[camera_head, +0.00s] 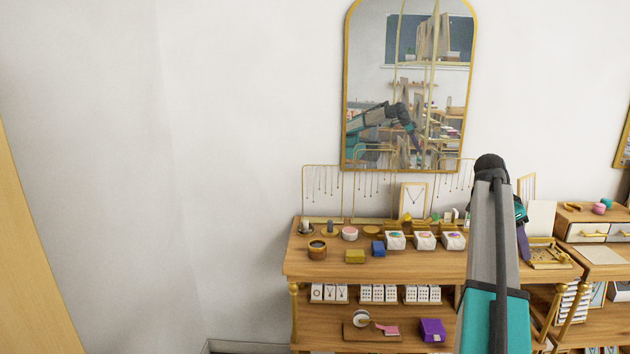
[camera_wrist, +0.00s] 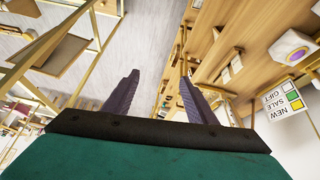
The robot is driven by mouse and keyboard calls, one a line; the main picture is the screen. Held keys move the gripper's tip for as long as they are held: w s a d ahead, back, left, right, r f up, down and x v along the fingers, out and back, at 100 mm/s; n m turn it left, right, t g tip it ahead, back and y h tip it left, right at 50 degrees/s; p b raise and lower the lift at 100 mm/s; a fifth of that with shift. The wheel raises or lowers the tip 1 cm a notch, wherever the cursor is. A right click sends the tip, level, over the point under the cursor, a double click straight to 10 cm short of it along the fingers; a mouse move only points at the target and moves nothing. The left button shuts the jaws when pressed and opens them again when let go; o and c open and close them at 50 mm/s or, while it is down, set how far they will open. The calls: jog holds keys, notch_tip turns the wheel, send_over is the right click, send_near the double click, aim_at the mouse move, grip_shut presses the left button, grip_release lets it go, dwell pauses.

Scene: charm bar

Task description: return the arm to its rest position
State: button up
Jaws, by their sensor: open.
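My arm rises from the bottom right of the head view, in front of the wooden display table. My gripper (camera_head: 524,241) hangs beyond the arm's elbow, mostly hidden behind the arm, with a dark purple finger showing above the table's right end. In the wrist view my gripper (camera_wrist: 158,92) shows two dark purple fingers spread wide apart. It is open, with nothing between the fingers.
A gold-framed mirror (camera_head: 345,130) hangs behind. A wooden tray (camera_head: 549,265) lies right of my arm. The left wall side is clear.

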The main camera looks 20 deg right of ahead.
jog(key=w+a+f+n+g+y, duration=0.1)
jog(key=w+a+f+n, duration=0.1)
jog(key=a+f, duration=0.7)
jog(key=w+a+f+n+b, duration=0.1)
jog(key=w+a+f, duration=0.35)
jog(key=f, duration=0.75)
jog(key=a+f+n+g+y, duration=0.1)
jog(key=a+f+n, duration=0.1)
jog(key=a+f, duration=0.8)
jog(key=s+a+f+n+g, duration=0.15)
jog(key=s+a+f, duration=0.25)
jog(key=a+f, duration=0.45)
jog(key=s+a+f+n+t, duration=0.1)
jog(key=s+a+f+n, duration=0.2)
jog(key=a+f, duration=0.55)
jog(key=s+a+f+n+y, duration=0.1)
jog(key=s+a+f+n, duration=0.2)
jog(key=s, duration=0.6)
jog(key=s+a+f+n+g+y, duration=0.1)
jog(key=s+a+f+n, duration=0.3)
jog(key=s+a+f, duration=0.4)
jog(key=s+a+f+n+y+b, duration=0.1)
jog(key=s+a+f+n, duration=0.3)
jog(key=s+f, duration=0.3)
jog(key=shift+s+a, duration=0.9)
jog(key=shift+s, duration=0.45)
